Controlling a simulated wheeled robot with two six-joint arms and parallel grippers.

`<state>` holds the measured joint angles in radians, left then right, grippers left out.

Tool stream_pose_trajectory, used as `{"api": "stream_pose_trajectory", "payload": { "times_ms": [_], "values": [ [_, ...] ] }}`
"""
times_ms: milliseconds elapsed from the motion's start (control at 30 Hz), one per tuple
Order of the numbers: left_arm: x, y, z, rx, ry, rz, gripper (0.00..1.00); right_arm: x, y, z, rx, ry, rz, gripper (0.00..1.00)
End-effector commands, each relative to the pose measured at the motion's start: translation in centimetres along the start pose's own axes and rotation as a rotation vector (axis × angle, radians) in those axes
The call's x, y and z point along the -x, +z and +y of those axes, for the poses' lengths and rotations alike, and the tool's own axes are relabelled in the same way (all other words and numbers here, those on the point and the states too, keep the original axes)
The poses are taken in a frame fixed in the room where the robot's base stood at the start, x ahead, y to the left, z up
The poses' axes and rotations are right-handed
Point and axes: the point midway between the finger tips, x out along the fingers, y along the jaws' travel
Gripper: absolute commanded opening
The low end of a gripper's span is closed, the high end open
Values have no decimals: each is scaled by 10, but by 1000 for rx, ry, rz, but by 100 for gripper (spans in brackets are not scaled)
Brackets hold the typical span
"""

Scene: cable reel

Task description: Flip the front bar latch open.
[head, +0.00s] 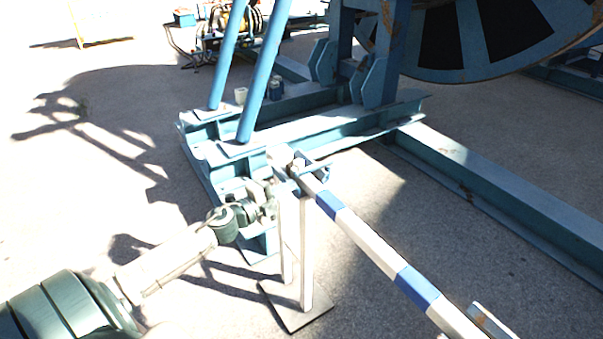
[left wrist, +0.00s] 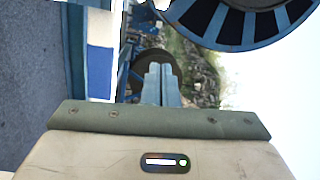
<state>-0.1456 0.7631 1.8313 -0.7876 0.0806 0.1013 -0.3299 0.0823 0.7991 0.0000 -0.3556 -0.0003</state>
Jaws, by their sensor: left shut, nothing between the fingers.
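A white and blue striped bar (head: 375,245) runs from the post top toward the lower right in the head view. Its end rests at a pale post (head: 306,250) on a flat foot plate. A small blue latch piece (head: 322,172) sits at the bar's end; I cannot tell its exact position. My left gripper (head: 276,193) is beside the post top, just left of the latch. Its fingers (left wrist: 161,76) are closed together and empty in the left wrist view. The bar (left wrist: 100,55) stands left of the fingers there. My right gripper is not in view.
The blue reel frame (head: 290,140) with slanted struts stands behind the post. The large reel (head: 475,40) is at the upper right. A long blue floor beam (head: 490,180) runs to the right. Open paving (head: 90,100) lies at the left.

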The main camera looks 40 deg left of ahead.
Motion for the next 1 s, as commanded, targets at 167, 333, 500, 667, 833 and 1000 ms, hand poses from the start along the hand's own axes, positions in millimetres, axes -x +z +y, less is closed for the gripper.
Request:
{"api": "stream_pose_trajectory", "payload": {
  "times_ms": [167,333,500,667,833,1000],
  "values": [
    [0,0,0,2,1,-2,0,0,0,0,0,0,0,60],
    [-4,1,-2,4,-2,-5,0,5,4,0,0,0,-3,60],
    [-17,2,-7,6,-5,-7,0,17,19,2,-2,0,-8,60],
    [-42,1,-6,8,-5,-7,0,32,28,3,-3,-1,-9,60],
    [-74,1,-4,8,-4,-6,0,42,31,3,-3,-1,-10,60],
    [-105,1,-2,7,-2,-4,0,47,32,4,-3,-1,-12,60]
  ]
}}
